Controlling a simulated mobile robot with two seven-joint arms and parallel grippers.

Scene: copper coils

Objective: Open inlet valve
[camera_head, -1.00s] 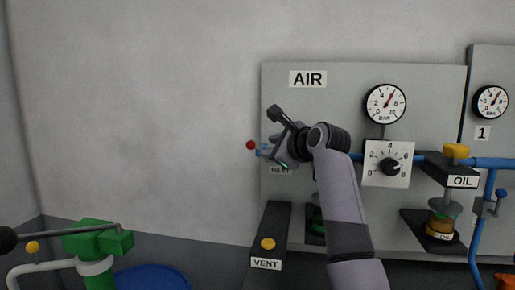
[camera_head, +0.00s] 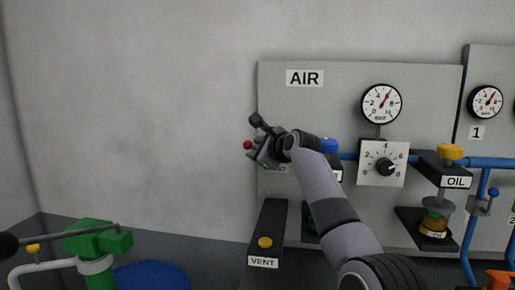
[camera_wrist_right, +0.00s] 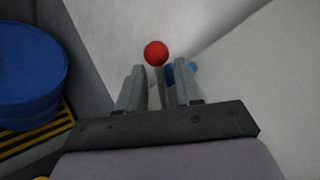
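The inlet valve shows as a red ball knob (camera_head: 247,145) at the left edge of the AIR panel. In the right wrist view the red knob (camera_wrist_right: 156,53) sits just beyond the fingertips, with its thin stem running back between the two fingers. My right gripper (camera_head: 257,152) is at the knob; in the wrist view its fingers (camera_wrist_right: 160,85) are apart, with gaps beside the stem. A blue part (camera_wrist_right: 183,71) shows behind the fingers. The valve body and most of the inlet label are hidden by my right gripper and arm.
The AIR panel (camera_head: 285,110) carries a gauge (camera_head: 381,104) and a dial (camera_head: 381,163). The VENT block (camera_head: 265,227) is below, and OIL fittings (camera_head: 452,168) stand to the right. The wall left of the panel is clear.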

